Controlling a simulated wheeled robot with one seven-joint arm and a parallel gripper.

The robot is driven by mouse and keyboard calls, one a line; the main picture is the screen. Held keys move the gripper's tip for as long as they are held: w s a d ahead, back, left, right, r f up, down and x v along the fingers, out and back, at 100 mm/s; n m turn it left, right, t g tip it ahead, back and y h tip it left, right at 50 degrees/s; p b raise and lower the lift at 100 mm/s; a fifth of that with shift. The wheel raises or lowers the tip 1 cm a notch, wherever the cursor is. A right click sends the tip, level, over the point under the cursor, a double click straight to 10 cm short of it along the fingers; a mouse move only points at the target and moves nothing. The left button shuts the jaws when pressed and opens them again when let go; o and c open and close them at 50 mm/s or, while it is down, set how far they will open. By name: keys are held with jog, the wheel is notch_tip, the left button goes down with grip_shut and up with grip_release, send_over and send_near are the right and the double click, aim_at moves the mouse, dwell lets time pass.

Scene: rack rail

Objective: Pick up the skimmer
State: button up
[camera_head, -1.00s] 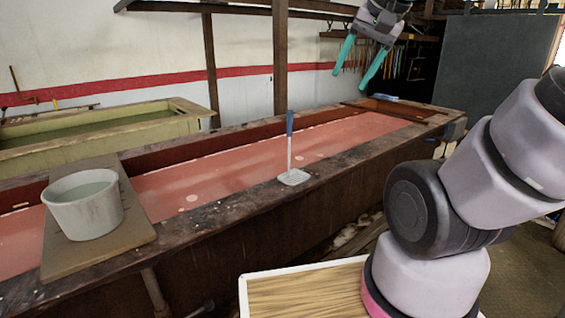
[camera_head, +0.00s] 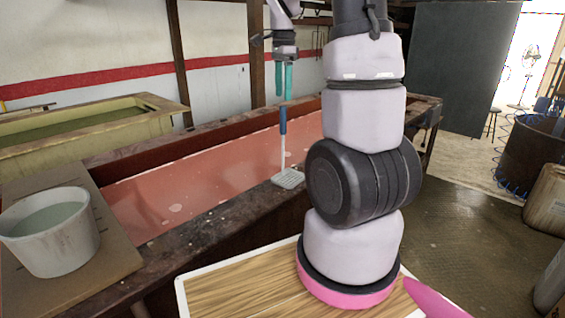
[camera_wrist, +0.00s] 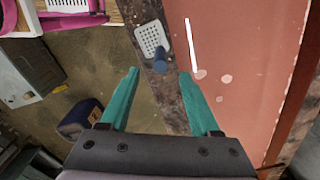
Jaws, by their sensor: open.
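The skimmer (camera_head: 289,178) has a pale perforated head on the near wooden rim of the long trough (camera_head: 225,219). Its blue handle (camera_head: 283,121) points upward. My gripper (camera_head: 284,94) is open, with teal fingers pointing down, and appears just above the handle's top in the head view. In the wrist view, the skimmer's head (camera_wrist: 152,37) is ahead of my gripper (camera_wrist: 159,73). The blue handle end shows close to the space between the fingertips. Nothing is between the fingers; the exact height gap cannot be told.
A white bucket (camera_head: 49,238) of liquid stands on a board (camera_head: 118,272) at left. Reddish liquid (camera_head: 175,190) fills the trough. A yellowish basin (camera_head: 164,121) lies behind it. A dark wooden post (camera_head: 256,70) stands behind my gripper. Open floor (camera_head: 455,195) lies to the right.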

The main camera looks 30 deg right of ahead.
send_over(283, 130)
jog(key=f, duration=0.5)
jog(key=w+f, duration=0.1)
jog(key=f, duration=0.1)
jog(key=shift+d+f, duration=0.25)
jog(key=shift+d, duration=0.1)
grip_shut()
